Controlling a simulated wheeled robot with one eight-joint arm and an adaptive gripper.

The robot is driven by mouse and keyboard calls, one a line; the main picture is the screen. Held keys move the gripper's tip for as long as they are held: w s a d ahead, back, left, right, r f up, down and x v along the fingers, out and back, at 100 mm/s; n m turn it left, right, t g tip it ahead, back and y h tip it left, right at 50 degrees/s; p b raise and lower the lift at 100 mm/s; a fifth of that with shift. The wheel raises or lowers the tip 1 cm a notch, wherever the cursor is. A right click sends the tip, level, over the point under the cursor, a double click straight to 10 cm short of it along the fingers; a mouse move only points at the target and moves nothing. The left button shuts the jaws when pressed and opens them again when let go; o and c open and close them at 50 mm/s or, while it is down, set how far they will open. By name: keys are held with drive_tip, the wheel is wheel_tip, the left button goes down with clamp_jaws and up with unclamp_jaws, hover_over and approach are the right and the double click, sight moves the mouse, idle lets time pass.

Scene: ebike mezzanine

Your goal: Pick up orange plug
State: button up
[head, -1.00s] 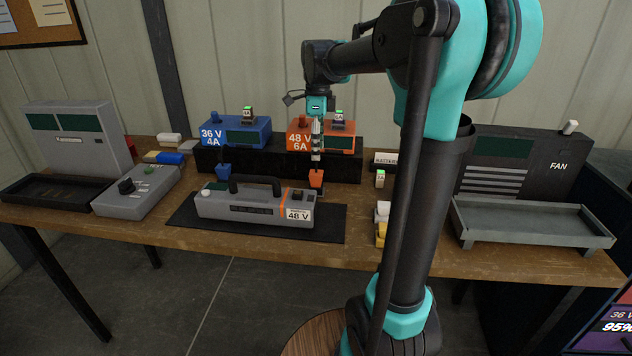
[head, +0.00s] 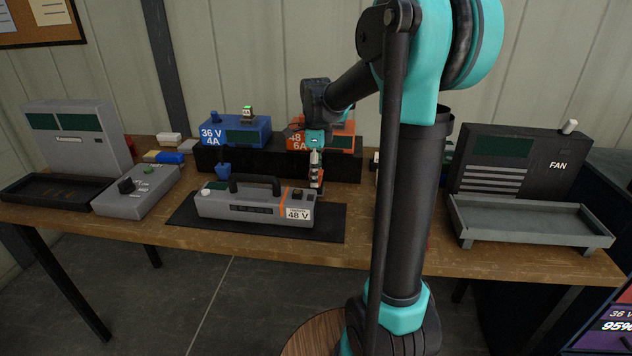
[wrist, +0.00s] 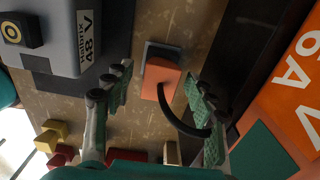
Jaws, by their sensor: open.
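The orange plug (wrist: 160,80) stands on a small dark base on the wooden table, with a black cable curving from it, in the wrist view. In the head view it is mostly hidden behind my gripper (head: 316,172). My gripper also shows in the wrist view (wrist: 155,92), open, with its two green-padded fingers on either side of the plug and apart from it. The fingers point down over the table, beside the grey 48 V battery (head: 240,207) and in front of the orange 48 V 6A charger (head: 340,142).
A blue charger (head: 236,131) and a blue plug (head: 223,169) are to the left. The battery lies on a dark mat (head: 190,226). A grey tray (head: 530,222) is at the right. Yellow and red blocks (wrist: 50,135) lie near the fingers.

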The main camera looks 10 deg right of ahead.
drive_tip(key=shift+c, duration=0.2)
clamp_jaws()
drive_tip(key=shift+r, duration=0.1)
